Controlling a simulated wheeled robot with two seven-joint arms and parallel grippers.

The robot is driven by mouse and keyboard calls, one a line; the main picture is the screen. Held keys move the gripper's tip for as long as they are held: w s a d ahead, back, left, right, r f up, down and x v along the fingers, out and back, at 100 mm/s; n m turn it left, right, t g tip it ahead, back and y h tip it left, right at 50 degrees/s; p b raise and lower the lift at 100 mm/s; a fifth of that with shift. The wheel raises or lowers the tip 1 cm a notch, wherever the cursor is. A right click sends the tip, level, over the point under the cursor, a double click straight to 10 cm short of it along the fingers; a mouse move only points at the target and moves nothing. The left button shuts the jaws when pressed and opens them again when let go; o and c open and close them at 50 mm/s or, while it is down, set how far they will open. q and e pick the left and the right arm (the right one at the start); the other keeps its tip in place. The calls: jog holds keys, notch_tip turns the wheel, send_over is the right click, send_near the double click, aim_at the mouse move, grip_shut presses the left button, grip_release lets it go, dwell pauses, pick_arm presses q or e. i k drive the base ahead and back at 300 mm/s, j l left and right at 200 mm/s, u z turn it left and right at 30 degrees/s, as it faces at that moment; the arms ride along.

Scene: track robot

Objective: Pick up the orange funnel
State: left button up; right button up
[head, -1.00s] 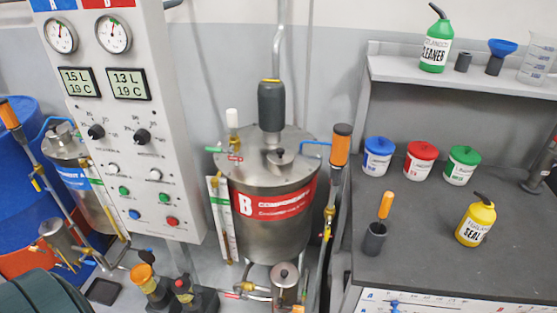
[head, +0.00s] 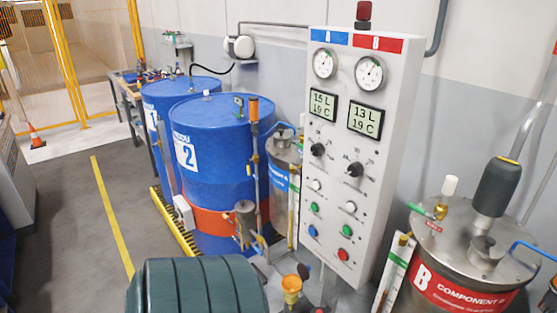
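A small orange, funnel-shaped piece (head: 291,283) shows at the bottom of the head view, right of a dark green ribbed object. It appears to sit on top of a yellowish body; its lower part is cut off by the frame edge. I cannot tell for certain that it is the orange funnel. Neither of my grippers is in view.
The dark green ribbed object (head: 195,285) stands in the bottom foreground. Behind are two blue drums (head: 215,150), a gauge panel (head: 362,150) and a steel tank (head: 470,265). A traffic cone (head: 36,137) stands far left. Grey floor (head: 65,220) at left is clear.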

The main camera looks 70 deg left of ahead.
aim_at(289, 282)
jog(key=j+u, duration=0.15)
jog(key=u, duration=1.85)
